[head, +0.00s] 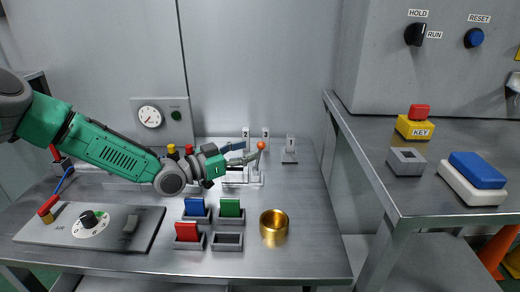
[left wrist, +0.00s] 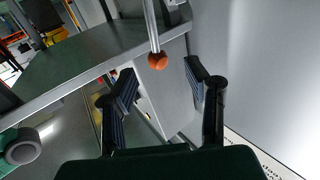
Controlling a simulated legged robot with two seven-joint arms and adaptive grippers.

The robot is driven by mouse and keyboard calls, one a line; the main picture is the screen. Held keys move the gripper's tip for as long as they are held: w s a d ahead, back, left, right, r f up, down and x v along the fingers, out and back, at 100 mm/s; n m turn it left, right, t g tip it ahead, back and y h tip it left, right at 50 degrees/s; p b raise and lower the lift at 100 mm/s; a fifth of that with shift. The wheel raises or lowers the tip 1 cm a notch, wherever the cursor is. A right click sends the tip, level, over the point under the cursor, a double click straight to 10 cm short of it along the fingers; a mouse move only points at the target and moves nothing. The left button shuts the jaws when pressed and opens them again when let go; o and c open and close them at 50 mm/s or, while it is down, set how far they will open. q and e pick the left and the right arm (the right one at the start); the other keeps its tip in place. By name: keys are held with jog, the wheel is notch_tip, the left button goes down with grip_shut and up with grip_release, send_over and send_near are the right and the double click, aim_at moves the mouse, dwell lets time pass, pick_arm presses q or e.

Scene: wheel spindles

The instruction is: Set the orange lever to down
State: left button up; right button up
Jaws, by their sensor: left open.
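The orange lever's ball knob (head: 261,145) sits at the upper end of a thin metal rod, near the back of the steel table. In the left wrist view the knob (left wrist: 157,60) hangs at the end of its rod, between and slightly beyond my two fingertips. My left gripper (head: 246,157) reaches in from the left, just beside the knob. Its fingers (left wrist: 160,73) are spread apart, with no grip on the knob. The gripper partly hides the lever's base. My right gripper is not in view.
Labels 2 (head: 245,132) and 3 (head: 265,132) stand behind the lever. A grey switch block (head: 289,152) is close on its right. Blue (head: 195,207), green (head: 230,208) and red (head: 187,231) blocks and a brass cup (head: 273,224) stand in front.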

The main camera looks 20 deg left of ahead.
aim_at(261, 145)
pick_arm(q)
jog(key=x, duration=0.5)
jog(key=shift+s+r+b, duration=0.1)
jog(key=shift+b, duration=0.25)
grip_shut()
